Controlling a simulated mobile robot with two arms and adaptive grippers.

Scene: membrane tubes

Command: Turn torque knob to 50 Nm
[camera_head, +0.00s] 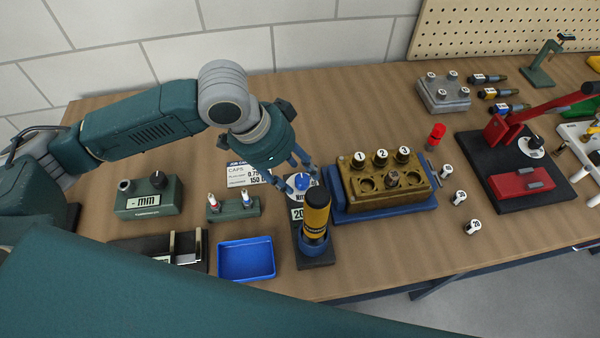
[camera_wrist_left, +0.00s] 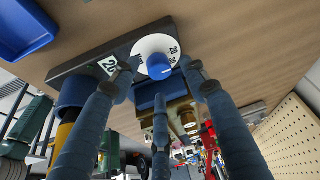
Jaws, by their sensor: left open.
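The blue torque knob (camera_head: 303,182) sits on a white numbered dial on a dark base plate. In the left wrist view the knob (camera_wrist_left: 159,66) shows close up, with marks including 20 and 30 on the dial (camera_wrist_left: 146,46). A plate beside it (camera_wrist_left: 108,65) reads 20. My left gripper (camera_head: 301,174) is open at the knob. In the left wrist view its fingers (camera_wrist_left: 160,78) are spread around the knob; I cannot tell whether they touch it. A yellow and black driver (camera_head: 316,215) stands upright in a blue holder on the same base.
A brass block (camera_head: 405,190) with numbered caps stands in a blue tray (camera_head: 383,212) just right of the knob. A blue bin (camera_head: 246,260) lies to the front left. A card (camera_head: 240,175) lies behind left. A red lever press (camera_head: 523,150) stands farther right.

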